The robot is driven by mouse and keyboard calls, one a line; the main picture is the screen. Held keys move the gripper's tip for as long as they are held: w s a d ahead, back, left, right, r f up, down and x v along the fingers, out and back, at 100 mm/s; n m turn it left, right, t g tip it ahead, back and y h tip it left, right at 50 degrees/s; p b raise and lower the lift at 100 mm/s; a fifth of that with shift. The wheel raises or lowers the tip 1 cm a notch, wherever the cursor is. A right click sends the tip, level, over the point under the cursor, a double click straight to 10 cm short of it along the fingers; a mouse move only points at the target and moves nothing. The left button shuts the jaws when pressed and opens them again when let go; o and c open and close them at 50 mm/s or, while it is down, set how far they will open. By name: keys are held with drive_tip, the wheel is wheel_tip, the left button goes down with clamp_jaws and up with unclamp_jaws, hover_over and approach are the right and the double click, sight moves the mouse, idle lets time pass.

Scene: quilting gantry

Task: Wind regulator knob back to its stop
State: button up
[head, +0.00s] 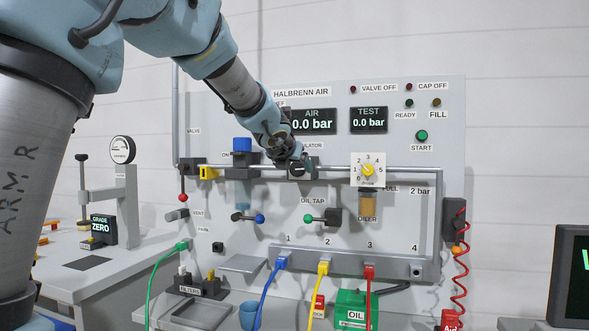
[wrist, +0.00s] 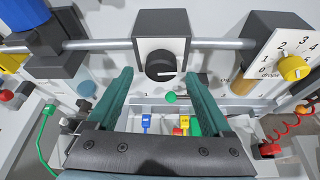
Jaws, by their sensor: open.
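The regulator knob (wrist: 160,64) is a round black knob with a short white pointer mark, on a white plate under a dark block on the air pipe. In the head view my gripper (head: 299,165) is at the regulator, below the AIR display, and the arm covers part of it. In the wrist view my gripper (wrist: 158,76) is open, its two green fingers on either side of the knob with gaps at both sides. I cannot tell how far the fingertips reach along the knob. The AIR display (head: 312,121) reads 0.0 bar.
The oiler with its yellow dial (head: 367,170) is right of the regulator. A blue-topped filter (head: 242,146) is to its left. The pipe (head: 335,167) runs behind. Below are the oil tap (head: 334,217) and the outlet bar (head: 400,267) with coloured hoses.

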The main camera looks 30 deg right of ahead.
sight(298, 169)
drive_tip(key=shift+x, duration=1.2)
drive_tip(key=shift+s, duration=0.1)
drive_tip(key=shift+c, duration=0.3)
clamp_jaws()
drive_tip(key=shift+r+n+p, duration=0.1)
drive_tip(key=shift+n+p, duration=0.2)
drive_tip(key=shift+p, duration=0.35)
